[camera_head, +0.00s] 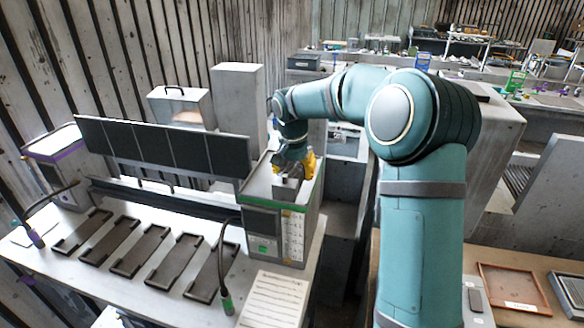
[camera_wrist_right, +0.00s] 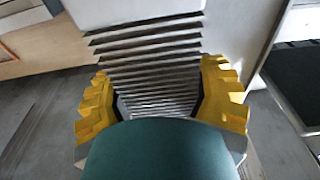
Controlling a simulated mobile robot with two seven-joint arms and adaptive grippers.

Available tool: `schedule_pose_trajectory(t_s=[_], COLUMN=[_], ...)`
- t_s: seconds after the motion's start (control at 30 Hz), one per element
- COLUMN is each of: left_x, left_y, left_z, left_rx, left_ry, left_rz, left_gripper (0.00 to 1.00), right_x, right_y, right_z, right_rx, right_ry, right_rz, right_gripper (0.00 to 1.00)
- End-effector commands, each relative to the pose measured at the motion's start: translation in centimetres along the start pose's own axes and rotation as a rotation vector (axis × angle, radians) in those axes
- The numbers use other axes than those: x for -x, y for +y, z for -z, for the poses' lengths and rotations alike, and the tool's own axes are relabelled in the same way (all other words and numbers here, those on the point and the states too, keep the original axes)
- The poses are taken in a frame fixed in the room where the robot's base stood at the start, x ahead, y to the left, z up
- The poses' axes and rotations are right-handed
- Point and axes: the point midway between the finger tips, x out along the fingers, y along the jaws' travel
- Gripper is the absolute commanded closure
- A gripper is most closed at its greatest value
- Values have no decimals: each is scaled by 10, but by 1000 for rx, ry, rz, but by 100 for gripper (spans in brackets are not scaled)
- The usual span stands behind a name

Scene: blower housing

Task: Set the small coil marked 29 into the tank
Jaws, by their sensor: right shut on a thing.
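My right gripper (camera_head: 298,168) has yellow fingers and reaches down over the grey box with the green band (camera_head: 273,225), which may be the tank. In the right wrist view the gripper (camera_wrist_right: 160,95) is shut on a grey finned coil (camera_wrist_right: 150,55), with one yellow finger at each side. In the head view a small grey block, likely the coil (camera_head: 286,190), shows below the fingers at the top of the box. I cannot tell whether it touches the box or is inside it. No number 29 is legible. My left gripper is not in view.
A bench (camera_head: 130,290) holds several dark frames (camera_head: 140,250) in a row, with a dark panel (camera_head: 165,145) behind. A black hose (camera_head: 222,265) stands left of the box. A tall grey cabinet (camera_head: 237,95) stands behind it. A brown tray (camera_head: 512,288) lies at the right.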

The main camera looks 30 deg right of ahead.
Motion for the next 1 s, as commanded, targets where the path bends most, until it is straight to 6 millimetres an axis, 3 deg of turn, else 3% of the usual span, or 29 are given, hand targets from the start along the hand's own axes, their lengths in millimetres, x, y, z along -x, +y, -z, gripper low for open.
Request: schedule_pose_trajectory(t_s=[0.13, 0.3, 0.6, 1.0], left_x=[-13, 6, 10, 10], left_y=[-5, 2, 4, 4], left_z=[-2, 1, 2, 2], left_rx=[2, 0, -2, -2], left_ry=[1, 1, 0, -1], left_rz=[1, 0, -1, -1], left_gripper=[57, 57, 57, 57], right_x=[-19, -15, -23, -24], right_y=[0, 0, 0, 0], right_z=[2, 22, 50, 62], right_rx=[0, -1, -1, 0], right_ry=[1, 2, 3, 2], right_rz=[1, 0, 1, 1], right_gripper=[83, 83, 83, 83])
